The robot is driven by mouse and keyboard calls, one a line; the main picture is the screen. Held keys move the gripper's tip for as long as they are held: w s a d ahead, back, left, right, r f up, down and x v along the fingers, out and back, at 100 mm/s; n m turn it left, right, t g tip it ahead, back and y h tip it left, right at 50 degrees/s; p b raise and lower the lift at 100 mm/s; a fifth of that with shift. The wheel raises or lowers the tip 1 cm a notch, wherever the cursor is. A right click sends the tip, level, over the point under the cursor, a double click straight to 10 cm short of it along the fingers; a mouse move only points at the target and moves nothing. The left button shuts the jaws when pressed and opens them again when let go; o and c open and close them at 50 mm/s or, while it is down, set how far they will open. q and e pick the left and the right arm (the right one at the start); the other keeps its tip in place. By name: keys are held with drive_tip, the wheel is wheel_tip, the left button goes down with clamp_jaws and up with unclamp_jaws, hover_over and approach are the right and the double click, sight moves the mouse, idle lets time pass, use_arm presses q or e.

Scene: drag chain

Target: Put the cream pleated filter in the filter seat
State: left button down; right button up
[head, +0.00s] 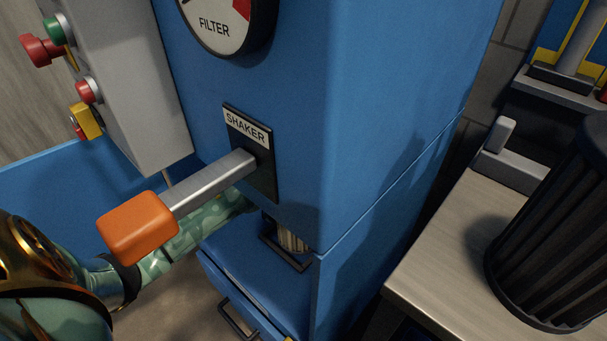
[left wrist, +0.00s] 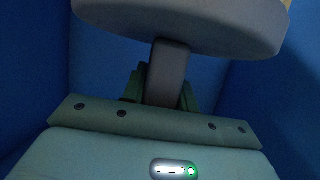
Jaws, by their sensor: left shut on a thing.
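The cream pleated filter (head: 291,240) shows as a small strip of pleats in the low opening of the blue cabinet, inside a dark frame. Most of it is hidden by the cabinet wall. My left arm reaches under the shaker lever into this opening, and its fingers are hidden in the head view. In the left wrist view my left gripper (left wrist: 164,88) is shut on a grey post under a wide, pale round disc, which appears to be part of the filter. The filter seat cannot be made out. My right gripper is not in view.
The shaker lever (head: 212,184) with its orange knob (head: 138,227) sticks out above my left arm. A grey button box (head: 126,85) hangs at upper left. A blue drawer (head: 245,310) is below. At right, a black ribbed bin (head: 555,235) stands on a bench (head: 440,245).

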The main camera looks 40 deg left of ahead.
use_arm(q)
drive_tip(key=c, duration=1.1)
unclamp_jaws()
drive_tip(key=shift+r, duration=0.1)
drive_tip(key=p+v, duration=0.2)
drive_tip(key=v, duration=0.1)
drive_tip(key=r+p+v, duration=0.1)
drive_tip(key=p+v, duration=0.1)
drive_tip(key=v, duration=0.2)
drive_tip(key=shift+w, duration=0.15)
drive_tip(key=p+v, duration=0.1)
drive_tip(key=v, duration=0.2)
drive_tip(key=p+v, duration=0.1)
drive_tip(key=v, duration=0.1)
drive_tip(key=shift+f+p, duration=0.35)
drive_tip(key=shift+f, duration=0.1)
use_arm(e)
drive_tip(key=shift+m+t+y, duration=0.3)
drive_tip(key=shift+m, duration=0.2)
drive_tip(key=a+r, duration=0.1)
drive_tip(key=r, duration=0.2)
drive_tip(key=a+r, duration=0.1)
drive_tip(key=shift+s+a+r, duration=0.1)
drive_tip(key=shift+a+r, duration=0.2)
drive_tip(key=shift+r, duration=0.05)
